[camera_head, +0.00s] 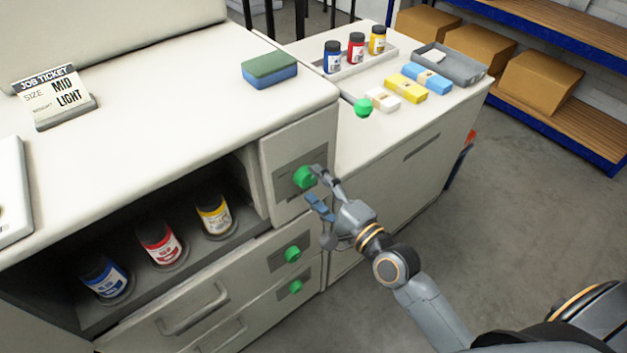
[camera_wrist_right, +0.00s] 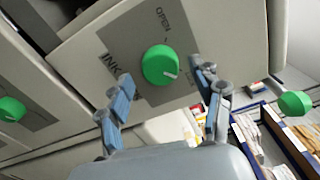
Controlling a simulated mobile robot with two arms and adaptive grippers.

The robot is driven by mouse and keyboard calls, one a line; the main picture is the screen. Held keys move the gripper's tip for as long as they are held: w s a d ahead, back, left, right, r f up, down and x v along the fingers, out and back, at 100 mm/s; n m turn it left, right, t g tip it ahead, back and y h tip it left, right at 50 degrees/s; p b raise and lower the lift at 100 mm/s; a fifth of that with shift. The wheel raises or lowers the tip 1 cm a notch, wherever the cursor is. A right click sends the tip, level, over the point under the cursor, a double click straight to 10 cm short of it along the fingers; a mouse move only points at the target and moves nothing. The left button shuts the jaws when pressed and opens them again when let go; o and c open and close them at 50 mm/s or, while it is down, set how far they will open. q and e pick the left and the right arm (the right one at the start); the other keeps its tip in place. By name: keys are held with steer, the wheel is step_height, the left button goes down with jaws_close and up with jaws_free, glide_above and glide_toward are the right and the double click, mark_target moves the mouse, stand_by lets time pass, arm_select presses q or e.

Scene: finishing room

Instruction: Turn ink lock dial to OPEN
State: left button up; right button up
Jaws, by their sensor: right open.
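The green ink lock dial (camera_head: 304,177) sits on a grey plate on the upper right front of the cabinet. It also shows in the right wrist view (camera_wrist_right: 160,65), with a white pointer mark towards its lower right edge and small lettering on the plate, partly too small to read. My right gripper (camera_head: 315,187) is open, its fingers close in front of the dial. In the right wrist view the fingertips (camera_wrist_right: 165,80) stand on either side of the dial, apart from it. My left gripper is not in view.
Two more green dials (camera_head: 292,254) (camera_head: 295,287) are below, beside the drawers. An open bay holds blue, red and yellow ink jars (camera_head: 214,216). A sponge (camera_head: 270,70) and job ticket (camera_head: 52,95) are on top.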

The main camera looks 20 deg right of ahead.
steer(key=shift+w+a, duration=0.25)
steer(key=shift+w, duration=0.35)
steer(key=c, duration=1.2)
steer(key=shift+o, duration=0.2)
